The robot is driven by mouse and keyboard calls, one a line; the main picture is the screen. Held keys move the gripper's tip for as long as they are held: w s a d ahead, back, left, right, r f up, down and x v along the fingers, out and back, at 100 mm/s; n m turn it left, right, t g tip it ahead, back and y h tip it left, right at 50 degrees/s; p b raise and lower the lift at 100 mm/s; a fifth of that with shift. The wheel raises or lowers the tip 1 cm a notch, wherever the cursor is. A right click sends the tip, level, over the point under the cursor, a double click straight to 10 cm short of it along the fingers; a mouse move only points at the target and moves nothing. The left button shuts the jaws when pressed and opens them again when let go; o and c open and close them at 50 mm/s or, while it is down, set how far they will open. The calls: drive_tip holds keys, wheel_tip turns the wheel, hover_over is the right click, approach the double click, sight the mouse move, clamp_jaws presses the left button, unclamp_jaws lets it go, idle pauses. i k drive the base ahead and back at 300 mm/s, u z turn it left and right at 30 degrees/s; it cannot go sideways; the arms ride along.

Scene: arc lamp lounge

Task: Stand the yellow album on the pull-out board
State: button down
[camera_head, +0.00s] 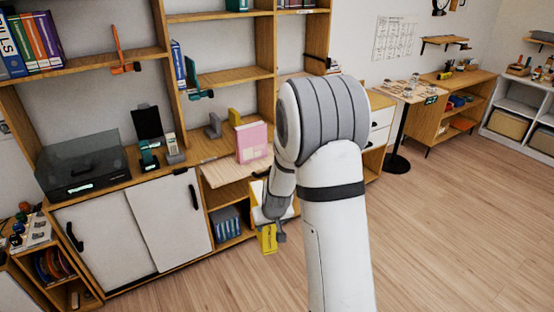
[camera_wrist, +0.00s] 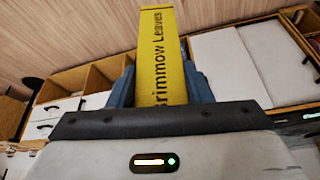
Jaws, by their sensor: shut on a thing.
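The yellow album (camera_head: 267,238) hangs low in my gripper, in front of the open shelves and below the pull-out board. In the wrist view the album (camera_wrist: 160,60) shows its spine with dark lettering, "…rimmow Leaves". My gripper (camera_wrist: 158,88) is shut on it, with one blue-grey finger on each side. In the head view my gripper (camera_head: 272,236) is partly hidden behind my arm. The pull-out board (camera_head: 222,174) juts from the cabinet above and left of the album. A pink album (camera_head: 251,141) stands upright at the board's back.
A yellow bookend-like piece (camera_head: 234,117) and a grey one (camera_head: 213,127) stand behind the board. A turntable with a dark lid (camera_head: 80,165) sits on the cabinet at left. Dark-spined albums (camera_head: 227,224) fill a lower shelf.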

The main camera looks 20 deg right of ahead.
sight(226, 167)
drive_tip(key=z, duration=0.55)
drive_tip(key=i, duration=1)
drive_tip(key=u, duration=0.35)
